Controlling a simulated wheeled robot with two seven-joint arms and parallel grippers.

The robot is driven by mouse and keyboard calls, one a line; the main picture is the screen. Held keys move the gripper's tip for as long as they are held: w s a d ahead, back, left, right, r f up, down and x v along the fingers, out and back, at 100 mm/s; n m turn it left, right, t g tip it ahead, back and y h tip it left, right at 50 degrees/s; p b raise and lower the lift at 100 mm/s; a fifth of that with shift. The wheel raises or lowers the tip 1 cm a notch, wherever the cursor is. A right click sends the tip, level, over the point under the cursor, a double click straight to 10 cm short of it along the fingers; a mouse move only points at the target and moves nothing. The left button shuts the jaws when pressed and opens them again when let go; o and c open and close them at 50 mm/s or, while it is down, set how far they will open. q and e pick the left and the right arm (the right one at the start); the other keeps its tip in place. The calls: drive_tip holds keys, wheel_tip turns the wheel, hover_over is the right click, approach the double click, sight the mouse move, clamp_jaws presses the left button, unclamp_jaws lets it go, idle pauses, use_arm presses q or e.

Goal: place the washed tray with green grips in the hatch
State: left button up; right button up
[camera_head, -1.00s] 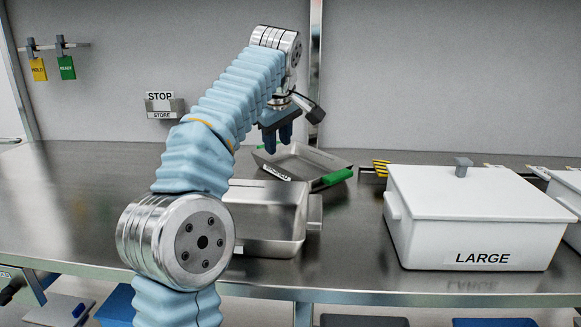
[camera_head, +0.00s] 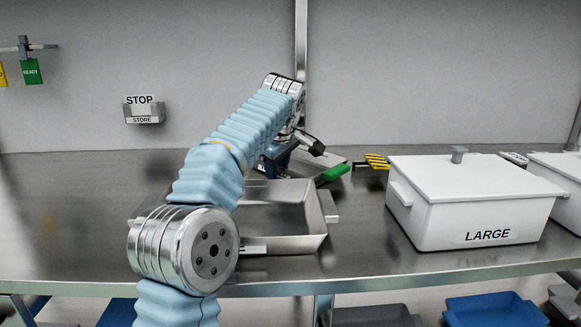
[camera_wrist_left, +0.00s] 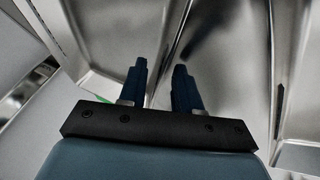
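The metal tray with green grips (camera_head: 322,158) lies on the steel counter behind my left arm. One green grip (camera_head: 335,173) shows at its right; the arm hides much of the rest. My left gripper (camera_head: 274,163) is low beside the tray's left part, partly hidden by its own arm. In the left wrist view its two dark blue fingers (camera_wrist_left: 160,85) are apart with a gap between them, above shiny metal surfaces. A sliver of green (camera_wrist_left: 95,97) shows left of the fingers. I cannot tell whether they touch anything. No hatch can be made out. My right gripper is out of view.
An open steel container (camera_head: 318,225) stands in front of the tray, partly behind my arm. A STOP/STORE holder (camera_head: 144,112) is on the wall. The counter's left is mostly clear.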

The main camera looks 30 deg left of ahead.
use_arm(q)
clamp_jaws()
idle(1.3)
